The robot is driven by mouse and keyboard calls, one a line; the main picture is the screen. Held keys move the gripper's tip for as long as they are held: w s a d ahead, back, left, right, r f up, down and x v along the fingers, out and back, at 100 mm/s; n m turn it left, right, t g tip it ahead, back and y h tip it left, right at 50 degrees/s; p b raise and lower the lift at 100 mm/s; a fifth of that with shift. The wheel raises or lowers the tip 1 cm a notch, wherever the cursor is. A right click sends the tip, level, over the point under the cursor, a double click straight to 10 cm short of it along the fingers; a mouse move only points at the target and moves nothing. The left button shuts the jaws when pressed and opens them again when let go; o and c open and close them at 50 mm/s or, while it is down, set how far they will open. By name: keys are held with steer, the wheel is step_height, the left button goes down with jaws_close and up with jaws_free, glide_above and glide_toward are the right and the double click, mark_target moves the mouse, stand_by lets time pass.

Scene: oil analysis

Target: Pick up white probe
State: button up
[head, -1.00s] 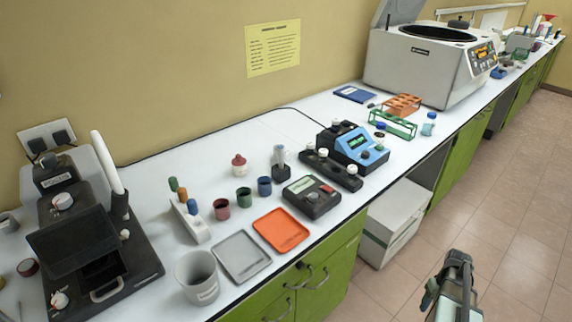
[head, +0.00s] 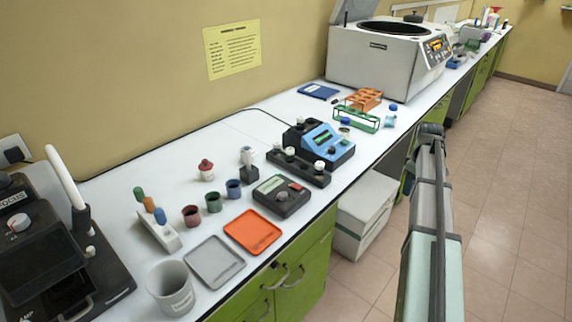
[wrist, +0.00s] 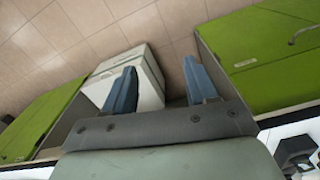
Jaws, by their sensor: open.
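A long white rod (head: 66,178) stands tilted on the black instrument at the far left of the bench. A smaller white-topped piece (head: 247,156) stands in a small black holder near the bench's middle. I cannot tell which of these is the white probe. My gripper is far to the right of both, off the bench's front edge, at the end of my raised arm; the head view does not show its fingers clearly. In the wrist view my gripper (wrist: 161,88) has two blue fingers spread apart with nothing between them. Neither white piece shows in the wrist view.
An orange tray (head: 253,232), a grey tray (head: 215,262) and a grey beaker (head: 170,288) are along the front edge. Several small cups, a dark meter (head: 282,196) and a blue instrument (head: 322,142) stand nearby. A white box (head: 364,212) sits below the bench.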

steer(key=w+a+r+n, duration=0.2)
steer(key=w+a+r, duration=0.15)
steer(key=a, duration=0.45)
steer(key=w+a+r+n, duration=0.2)
steer(key=w+a+r, duration=0.15)
steer(key=a, duration=0.35)
step_height(320, 180, up, 14)
steer(key=n, duration=0.8)
glide_above(248, 157)
steer(key=w, duration=0.2)
steer(key=f, duration=0.8)
steer(key=shift+s+a+f, duration=0.1)
steer(key=shift+a, duration=0.25)
steer(key=shift+s+d+f, duration=0.15)
steer(key=shift+f, duration=1.15)
steer(key=shift+s+d+f, duration=0.1)
steer(key=shift+d+f, duration=0.05)
steer(key=shift+f, duration=1.15)
jaws_close()
